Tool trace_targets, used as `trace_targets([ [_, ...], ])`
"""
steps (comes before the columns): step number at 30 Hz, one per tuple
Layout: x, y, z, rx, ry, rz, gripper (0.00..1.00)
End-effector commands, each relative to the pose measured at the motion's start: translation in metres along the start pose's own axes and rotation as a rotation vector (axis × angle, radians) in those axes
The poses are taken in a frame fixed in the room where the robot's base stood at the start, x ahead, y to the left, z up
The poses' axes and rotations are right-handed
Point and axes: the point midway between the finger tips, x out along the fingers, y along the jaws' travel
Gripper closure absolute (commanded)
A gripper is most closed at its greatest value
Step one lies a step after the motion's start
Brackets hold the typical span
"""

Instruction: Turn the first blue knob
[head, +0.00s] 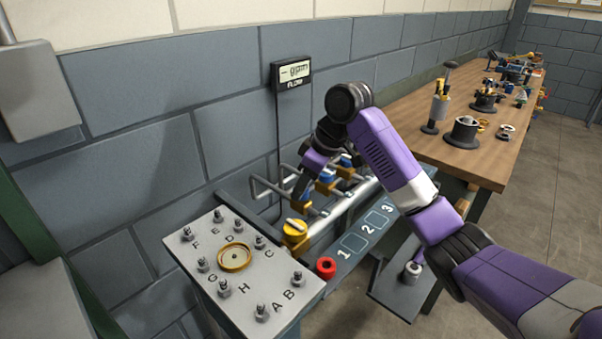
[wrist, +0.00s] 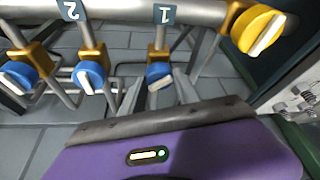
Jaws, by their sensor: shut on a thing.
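The first blue knob (wrist: 159,73) sits on a brass valve under the pipe, by the label 1 (wrist: 165,14), in the wrist view. My gripper (wrist: 158,87) has its two grey fingers on either side of this knob and is shut on it. In the head view the gripper (head: 302,190) reaches down over the first blue knob (head: 304,207), which it partly hides. The second blue knob (wrist: 88,77) and third blue knob (wrist: 17,77) are in the same row, untouched.
A yellow knob (wrist: 258,29) is at the pipe's near end. A flow display (head: 293,73) on the wall shows dashes and gpm. A plate with lettered studs (head: 245,285), a red cap (head: 326,267) and a wooden bench (head: 455,170) are nearby. Pipes run close behind the knobs.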

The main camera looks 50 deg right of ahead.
Motion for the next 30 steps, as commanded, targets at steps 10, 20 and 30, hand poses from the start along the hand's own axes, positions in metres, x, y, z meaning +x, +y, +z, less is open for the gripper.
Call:
trace_targets([
  [10,-0.0056,-0.0032,-0.0047,0.298,0.004,0.124,1.0],
  [20,-0.0037,-0.0036,-0.0044,0.527,0.004,0.222,1.0],
  [30,-0.0011,-0.0029,-0.0035,0.645,0.006,0.273,1.0],
])
